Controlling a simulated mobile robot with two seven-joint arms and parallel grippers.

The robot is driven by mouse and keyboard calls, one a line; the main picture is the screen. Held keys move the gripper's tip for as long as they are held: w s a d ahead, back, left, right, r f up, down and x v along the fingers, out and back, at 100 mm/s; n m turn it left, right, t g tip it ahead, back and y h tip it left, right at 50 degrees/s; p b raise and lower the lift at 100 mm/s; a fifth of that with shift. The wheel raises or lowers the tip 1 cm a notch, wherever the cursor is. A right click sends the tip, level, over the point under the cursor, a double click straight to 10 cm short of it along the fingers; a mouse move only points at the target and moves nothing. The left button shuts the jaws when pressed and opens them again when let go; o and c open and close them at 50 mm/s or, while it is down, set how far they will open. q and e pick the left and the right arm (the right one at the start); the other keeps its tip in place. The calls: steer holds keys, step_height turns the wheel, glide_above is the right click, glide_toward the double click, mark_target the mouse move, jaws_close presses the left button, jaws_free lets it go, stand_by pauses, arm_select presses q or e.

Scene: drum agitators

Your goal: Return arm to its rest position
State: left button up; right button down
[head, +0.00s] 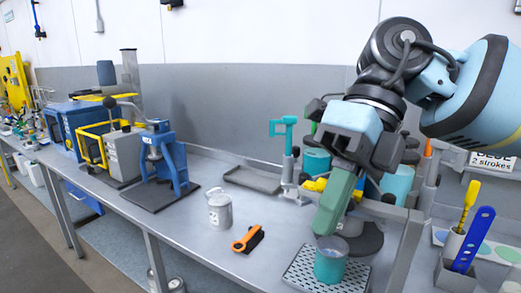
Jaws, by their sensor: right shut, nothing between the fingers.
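My right gripper (326,230) hangs at the end of my light blue and dark grey arm, which comes in from the right. Its green fingers are shut and empty and point down. The fingertips are just above or behind the rim of a teal cup (329,268); I cannot tell whether they touch it. The cup stands upright on a perforated tray (300,273) at the bench front. My left gripper is not in view.
A teal stand (285,140) and teal containers (316,161) are behind the gripper. Blue machines (165,155) stand further left. A blue strip (473,240) stands in a holder at right.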

steer(key=w+a+f+m+g+y, duration=0.35)
steer(key=a+f+g+y, duration=0.2)
steer(key=a+y, duration=0.75)
steer(key=w+d+f+m+t+h, duration=0.1)
steer(key=w+d+f+m+t, duration=0.25)
steer(key=f+m+t, duration=0.5)
steer(key=w+d+f+m+t+h, duration=0.15)
steer(key=d+f+m+t, duration=0.35)
steer(key=m+t, duration=0.55)
steer(key=w+d+f+m+t, duration=0.2)
steer(key=w+f+m+t, duration=0.1)
steer(key=f+m+t, duration=0.6)
steer(key=s+d+f+m+g+h, duration=0.1)
steer(key=s+d+f+m+h, duration=0.3)
steer(key=f, duration=0.5)
steer(key=s+d+f+m+g+h, duration=0.1)
steer(key=s+d+f+m+h, duration=0.1)
steer(key=d+f+m+h, duration=0.45)
steer(key=s+d+f+g+h, duration=0.1)
steer(key=s+d+f+g, duration=0.1)
steer(key=s+f, duration=0.6)
steer(key=s+d+f+g+h, duration=0.2)
steer(key=s+d+f+g, duration=0.1)
steer(key=s+f, duration=0.5)
steer(key=shift+s+m+g, duration=0.3)
steer(key=shift+s+g, duration=0.05)
steer(key=shift+g, duration=0.3)
